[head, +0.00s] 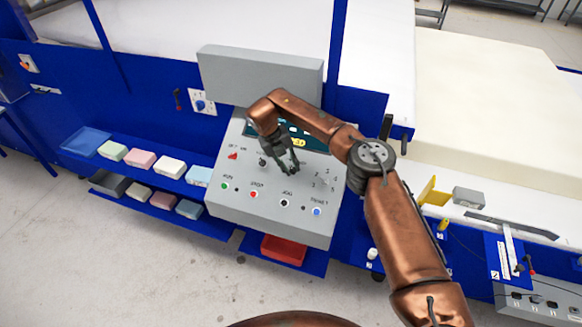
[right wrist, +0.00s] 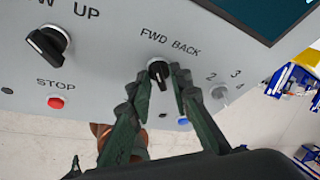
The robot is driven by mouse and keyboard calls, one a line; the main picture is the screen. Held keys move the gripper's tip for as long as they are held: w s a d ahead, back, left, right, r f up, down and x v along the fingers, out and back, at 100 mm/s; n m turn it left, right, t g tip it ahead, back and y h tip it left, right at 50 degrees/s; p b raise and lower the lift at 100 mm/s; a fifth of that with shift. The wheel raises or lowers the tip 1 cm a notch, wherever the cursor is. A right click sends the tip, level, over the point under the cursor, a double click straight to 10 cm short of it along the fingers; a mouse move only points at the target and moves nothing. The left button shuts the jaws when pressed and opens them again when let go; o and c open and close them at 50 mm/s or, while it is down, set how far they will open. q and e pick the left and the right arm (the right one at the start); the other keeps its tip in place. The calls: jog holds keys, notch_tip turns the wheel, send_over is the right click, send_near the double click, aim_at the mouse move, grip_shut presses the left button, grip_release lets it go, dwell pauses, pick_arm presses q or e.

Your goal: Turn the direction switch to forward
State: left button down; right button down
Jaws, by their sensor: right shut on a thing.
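The direction switch (right wrist: 158,71) is a small black knob under the labels FWD and BACK on the grey control panel (head: 230,205). It shows in the right wrist view between the fingertips of my right gripper (right wrist: 160,84), which is shut on it. Which label the knob points to is hard to tell. In the head view my right gripper (head: 287,167) reaches down onto the panel's face and hides the switch. My left gripper is not in view.
Another black knob (right wrist: 47,42), marked UP, sits left of the switch. A red STOP button (right wrist: 55,102) and a numbered selector (right wrist: 218,91) are nearby. A red bin (head: 284,249) is below the panel. Shelves with coloured foam blocks (head: 140,159) stand at the left.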

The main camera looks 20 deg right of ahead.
jog(key=c, duration=2.1)
grip_release()
jog(key=v, duration=1.2)
jog(key=shift+s, duration=0.1)
